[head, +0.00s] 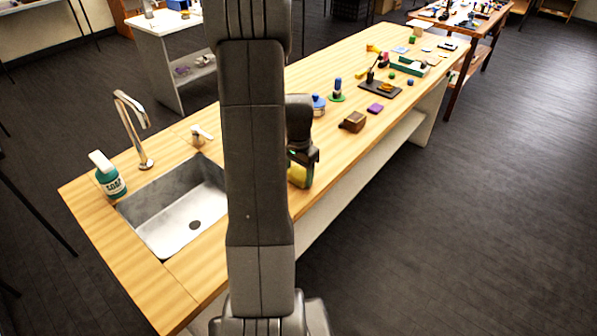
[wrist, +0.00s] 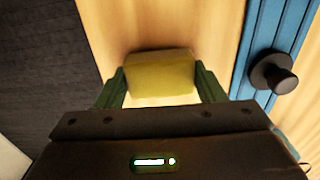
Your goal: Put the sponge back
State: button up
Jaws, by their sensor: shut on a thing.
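In the head view the sponge's yellow side (head: 297,174) shows below the dark wrist, near the counter's front edge. The wooden counter lies beneath it; I cannot tell whether the sponge touches it. My arm hides part of the counter between the sink and the gripper.
The steel sink (head: 190,222), faucet (head: 134,125) and green soap bottle (head: 108,175) are at left. A brown box (head: 353,122) and purple block (head: 375,108) stand beyond the gripper. Blue strips with a black knob (wrist: 273,76) lie right of the sponge in the wrist view.

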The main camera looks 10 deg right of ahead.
aim_at(298, 172)
jog(key=o, duration=1)
jog(key=shift+f, duration=0.1)
notch_tip(298, 172, up, 12)
notch_tip(298, 172, down, 12)
jog(key=shift+f, duration=0.25)
jog(key=shift+r, duration=2.2)
